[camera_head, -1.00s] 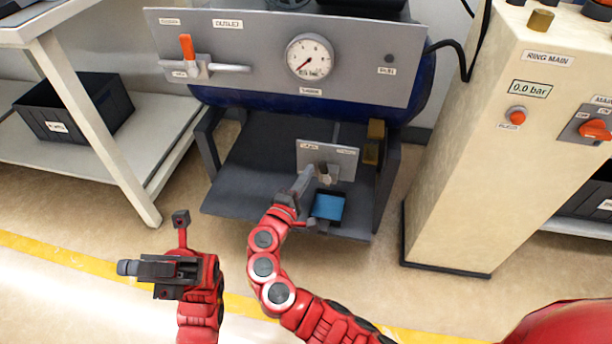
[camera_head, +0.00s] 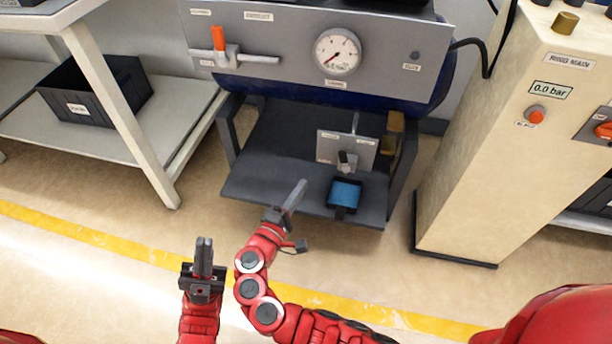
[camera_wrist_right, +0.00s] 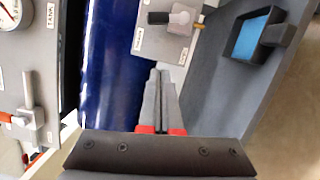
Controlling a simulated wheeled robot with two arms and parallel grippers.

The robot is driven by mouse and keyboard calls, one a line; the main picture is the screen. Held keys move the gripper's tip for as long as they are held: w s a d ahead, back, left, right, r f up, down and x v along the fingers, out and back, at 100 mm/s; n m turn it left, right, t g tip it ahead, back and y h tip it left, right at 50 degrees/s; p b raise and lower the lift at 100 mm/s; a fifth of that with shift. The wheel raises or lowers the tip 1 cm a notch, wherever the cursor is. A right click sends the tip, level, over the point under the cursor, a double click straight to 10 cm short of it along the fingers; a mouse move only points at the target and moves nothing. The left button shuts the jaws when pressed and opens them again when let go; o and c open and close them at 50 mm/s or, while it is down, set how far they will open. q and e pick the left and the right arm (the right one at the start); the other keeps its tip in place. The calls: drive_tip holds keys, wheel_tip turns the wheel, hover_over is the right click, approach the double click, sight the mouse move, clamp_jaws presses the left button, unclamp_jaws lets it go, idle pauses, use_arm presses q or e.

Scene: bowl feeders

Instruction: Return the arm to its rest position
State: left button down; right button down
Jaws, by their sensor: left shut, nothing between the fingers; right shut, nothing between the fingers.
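My right gripper (camera_head: 296,193) is shut and empty. In the head view it points up and to the right, in front of the grey shelf (camera_head: 262,185) under the tank. In the right wrist view its two fingers (camera_wrist_right: 161,95) are together with nothing between them. My left gripper (camera_head: 203,255) is at the lower left of the head view, over the floor, pointing up, shut and empty. Neither gripper appears to touch anything.
A small valve plate (camera_head: 330,150) and a blue-filled tray (camera_head: 345,193) are on the shelf. The grey gauge panel (camera_head: 290,40) and blue tank (camera_head: 432,98) are above. A beige cabinet (camera_head: 500,150) stands right, a white bench (camera_head: 130,110) left. Floor in front is clear.

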drive_tip(key=shift+s+a, duration=0.15)
drive_tip(key=shift+s, duration=0.15)
drive_tip(key=shift+f, duration=0.1)
